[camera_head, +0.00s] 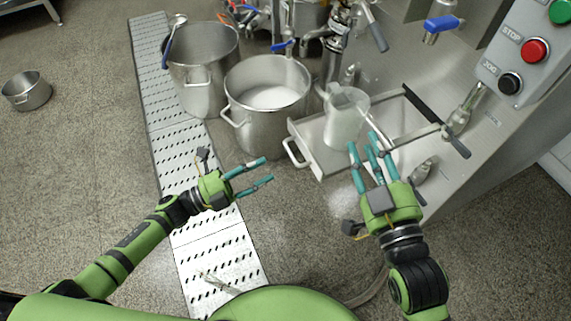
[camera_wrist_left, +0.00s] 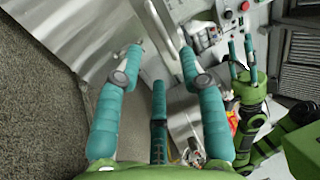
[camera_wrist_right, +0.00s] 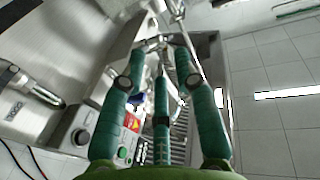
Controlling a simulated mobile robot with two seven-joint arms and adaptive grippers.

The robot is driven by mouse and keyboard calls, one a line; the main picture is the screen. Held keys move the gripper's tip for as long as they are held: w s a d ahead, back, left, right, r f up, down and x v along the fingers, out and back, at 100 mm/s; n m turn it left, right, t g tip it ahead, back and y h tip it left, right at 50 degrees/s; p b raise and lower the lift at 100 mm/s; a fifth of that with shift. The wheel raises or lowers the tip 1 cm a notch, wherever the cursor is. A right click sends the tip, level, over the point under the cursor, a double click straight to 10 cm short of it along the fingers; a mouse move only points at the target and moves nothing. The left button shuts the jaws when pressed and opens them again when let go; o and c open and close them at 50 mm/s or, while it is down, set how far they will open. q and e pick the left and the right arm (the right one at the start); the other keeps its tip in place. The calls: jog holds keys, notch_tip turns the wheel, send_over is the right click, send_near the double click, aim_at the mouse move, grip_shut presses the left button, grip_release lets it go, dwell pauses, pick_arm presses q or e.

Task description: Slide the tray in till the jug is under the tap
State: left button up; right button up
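The steel tray (camera_head: 312,160) sticks out from the machine, with a loop handle (camera_head: 296,153) on its left front. A translucent jug (camera_head: 345,118) stands upright on it. A blue-handled tap (camera_head: 442,24) is at the upper right and another blue-handled one (camera_head: 283,46) is above the pots; I cannot tell which is meant. My left gripper (camera_head: 268,170) is open and empty, just left of the tray handle; its fingers are spread in the left wrist view (camera_wrist_left: 160,50). My right gripper (camera_head: 370,143) has its fingers apart in front of the jug, by the tray's front edge; contact is unclear.
Two steel pots, one larger (camera_head: 200,70) and one with pale contents (camera_head: 265,98), stand left of the tray. A perforated floor strip (camera_head: 190,160) runs beside them. The control panel (camera_head: 525,60) and a black-tipped lever (camera_head: 455,146) are at the right. A small pot (camera_head: 27,92) is far left.

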aim_at(290, 155)
pick_arm(q)
jog(key=x, duration=0.7)
jog(key=shift+s+d, duration=0.15)
pick_arm(e)
jog(key=r, duration=0.1)
jog(key=r+t+y, duration=0.1)
jog(key=r, duration=0.1)
jog(key=s+a+r+t, duration=0.1)
jog(key=shift+r+n+y, duration=0.2)
jog(key=shift+n+y, duration=0.1)
pick_arm(q)
grip_shut()
